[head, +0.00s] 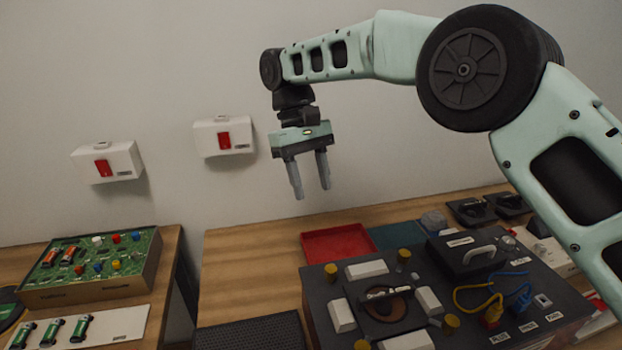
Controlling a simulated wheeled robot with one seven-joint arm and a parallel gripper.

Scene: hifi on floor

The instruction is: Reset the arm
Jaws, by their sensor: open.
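My gripper (308,178) hangs from my pale green arm in the upper middle of the head view. Its two grey fingers point down and stand apart, with nothing between them. It is in the air in front of the wall, above the back part of the wooden table. It touches nothing that I can see. My arm reaches in from the right edge and bends at a large dark joint.
Below stand a dark panel box (380,309) with knobs and cables, a red tray (341,242) and a dark mat (250,335). A green circuit board box (92,268) stands left. Two white switch boxes (108,162) (224,137) are on the wall. The table's left back (245,260) is bare.

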